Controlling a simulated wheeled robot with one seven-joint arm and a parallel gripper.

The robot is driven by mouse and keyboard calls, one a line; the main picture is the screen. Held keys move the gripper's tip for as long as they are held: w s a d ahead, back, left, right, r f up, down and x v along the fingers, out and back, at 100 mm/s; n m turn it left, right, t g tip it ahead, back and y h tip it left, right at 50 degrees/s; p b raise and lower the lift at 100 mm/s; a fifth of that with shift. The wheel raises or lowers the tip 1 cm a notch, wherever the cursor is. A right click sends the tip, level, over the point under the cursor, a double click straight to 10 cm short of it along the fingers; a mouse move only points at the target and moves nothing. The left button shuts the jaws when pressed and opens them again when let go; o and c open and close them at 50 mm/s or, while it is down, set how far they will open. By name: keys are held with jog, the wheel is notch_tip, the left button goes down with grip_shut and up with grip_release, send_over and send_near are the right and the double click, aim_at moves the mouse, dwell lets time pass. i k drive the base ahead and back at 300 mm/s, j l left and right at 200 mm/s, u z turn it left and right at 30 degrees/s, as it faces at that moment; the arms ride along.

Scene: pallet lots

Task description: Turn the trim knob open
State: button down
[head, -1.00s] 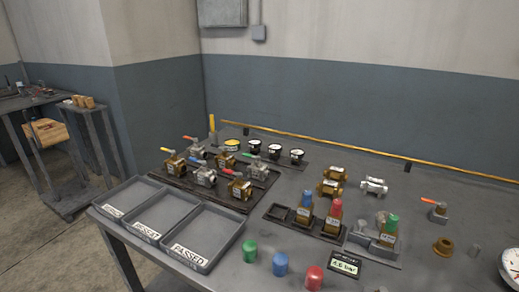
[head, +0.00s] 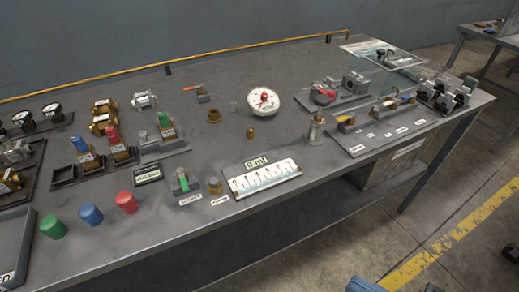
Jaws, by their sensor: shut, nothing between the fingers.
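No label that I can read marks the trim knob, so I cannot tell for sure which part it is. A round white dial (head: 263,100) with a red centre sits near the middle of the bench. To its right, a dark red round knob (head: 323,97) stands on a grey fixture plate (head: 345,101). A metal cylinder (head: 316,130) stands upright in front of that plate. A small valve with an orange-red handle (head: 194,88) is left of the dial. My gripper is not in this view.
The grey bench (head: 290,215) runs to a right corner. Red (head: 126,203), blue (head: 91,214) and green (head: 53,227) caps stand front left. A white scale plate (head: 262,177) lies at the front middle. A clear-covered fixture (head: 387,117) is at right.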

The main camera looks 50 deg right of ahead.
aim_at(251, 131)
jog(key=k+j+z, duration=0.7)
jog(key=l, duration=0.1)
